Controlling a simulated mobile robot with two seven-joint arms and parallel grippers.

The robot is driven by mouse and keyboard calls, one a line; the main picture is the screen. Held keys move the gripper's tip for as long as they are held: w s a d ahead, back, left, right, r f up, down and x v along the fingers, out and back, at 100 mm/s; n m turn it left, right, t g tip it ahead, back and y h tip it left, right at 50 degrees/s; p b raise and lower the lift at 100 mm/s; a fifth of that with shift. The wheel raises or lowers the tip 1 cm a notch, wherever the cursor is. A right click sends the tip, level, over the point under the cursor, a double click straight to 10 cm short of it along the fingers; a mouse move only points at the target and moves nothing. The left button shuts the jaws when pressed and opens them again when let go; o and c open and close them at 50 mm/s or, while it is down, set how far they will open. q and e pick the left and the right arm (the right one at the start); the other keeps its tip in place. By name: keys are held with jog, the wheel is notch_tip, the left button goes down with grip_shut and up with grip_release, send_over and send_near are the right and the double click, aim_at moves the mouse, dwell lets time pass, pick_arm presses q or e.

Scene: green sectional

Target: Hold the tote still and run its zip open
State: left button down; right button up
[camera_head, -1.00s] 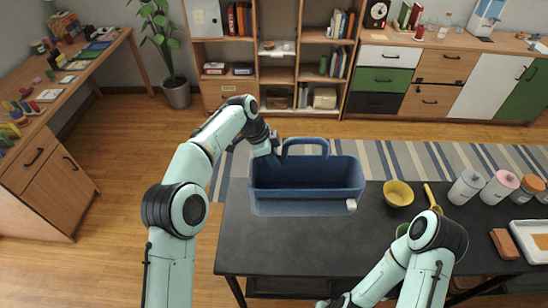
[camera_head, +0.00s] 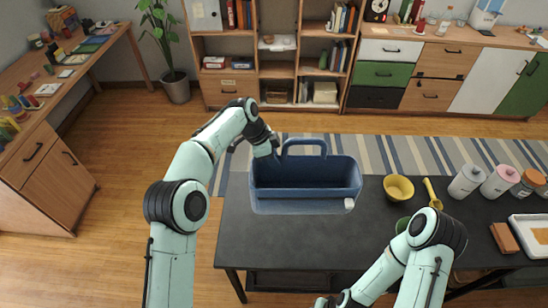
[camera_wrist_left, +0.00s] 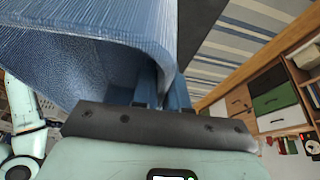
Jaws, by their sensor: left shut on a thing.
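The blue tote (camera_head: 300,207) stands upright at the table's back edge, with a handle (camera_head: 303,143) arching up at its rear. Its top looks open onto a darker inside. A small white piece (camera_head: 349,203), perhaps the zip pull, sits at its front right corner. My left gripper (camera_head: 274,146) is at the tote's back left corner, shut on its wall. In the left wrist view, the gripper (camera_wrist_left: 160,95) has its fingers close together at the tote's blue wall (camera_wrist_left: 85,50), which hides part of them. My right arm reaches down to the bottom edge; its gripper is out of view.
The dark table (camera_head: 285,245) is clear in front of the tote. Right of it are a yellow bowl (camera_head: 398,188), a yellow scoop (camera_head: 432,193), several jars (camera_head: 466,182), a brown block (camera_head: 504,238) and a white tray (camera_head: 530,237). My right arm partly hides a green bowl (camera_head: 403,225).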

aim_at(272, 181)
pick_arm(q)
jog(key=shift+f+b, duration=0.55)
jog(key=shift+f, duration=3.45)
pick_arm(e)
jog(key=shift+s+f, duration=0.8)
jog(key=shift+s, duration=0.05)
pick_arm(q)
jog(key=shift+f, duration=1.9)
pick_arm(e)
jog(key=shift+s+f, duration=0.2)
jog(key=shift+f, duration=0.05)
pick_arm(q)
jog(key=shift+f, duration=1.1)
pick_arm(e)
jog(key=shift+s+f, duration=0.1)
